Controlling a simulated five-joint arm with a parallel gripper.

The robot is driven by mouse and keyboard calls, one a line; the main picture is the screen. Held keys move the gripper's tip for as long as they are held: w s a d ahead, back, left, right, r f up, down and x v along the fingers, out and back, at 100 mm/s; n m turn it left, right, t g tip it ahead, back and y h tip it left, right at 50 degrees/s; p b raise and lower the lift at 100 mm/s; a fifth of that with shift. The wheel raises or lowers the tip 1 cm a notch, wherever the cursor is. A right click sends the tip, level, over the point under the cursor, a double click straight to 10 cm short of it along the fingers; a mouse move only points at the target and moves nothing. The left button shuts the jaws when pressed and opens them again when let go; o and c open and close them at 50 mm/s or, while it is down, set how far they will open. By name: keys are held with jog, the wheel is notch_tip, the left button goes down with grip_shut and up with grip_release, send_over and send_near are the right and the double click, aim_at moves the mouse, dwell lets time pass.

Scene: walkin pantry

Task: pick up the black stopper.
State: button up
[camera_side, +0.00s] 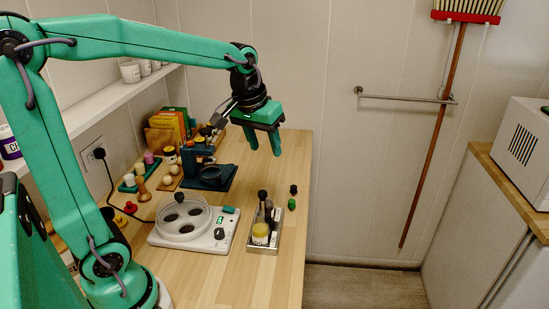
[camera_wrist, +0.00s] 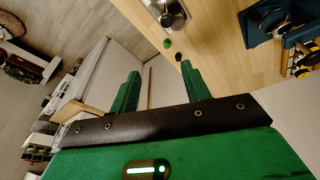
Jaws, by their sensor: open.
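A small black stopper (camera_side: 294,189) is on the wooden worktop near its right edge, just behind a small green stopper (camera_side: 292,204). In the wrist view the black stopper (camera_wrist: 178,56) is a dark spot beside the green stopper (camera_wrist: 167,43), close to the worktop's edge. My gripper (camera_side: 264,146) is open and empty, high above the worktop, to the left of the black stopper and well apart from it. In the wrist view my gripper (camera_wrist: 160,72) has its two green fingers spread, with nothing between them.
A metal tray (camera_side: 262,248) with bottles stands in front of the stoppers. Left of it is a white device with a round clear-walled dish (camera_side: 183,222). A dark blue coffee-machine-like item (camera_side: 208,178) stands farther back. The worktop around the stoppers is mostly clear.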

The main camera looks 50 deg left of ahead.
jog(key=w+a+f+n+g, duration=0.2)
jog(key=w+a+f+n, duration=0.15)
jog(key=w+f, duration=0.55)
jog(key=n+g, duration=0.1)
jog(key=n, duration=0.1)
send_over(294, 186)
jog(key=shift+m, duration=0.25)
jog(key=f, duration=0.7)
jog(key=shift+s+f, duration=0.25)
jog(key=shift+f, duration=0.05)
jog(key=shift+w+a+f, duration=0.2)
jog(key=shift+f, duration=0.2)
jog(key=shift+f, duration=1.3)
jog(key=shift+f, duration=0.1)
jog(key=shift+d+f, duration=0.2)
jog(key=shift+f, duration=2.3)
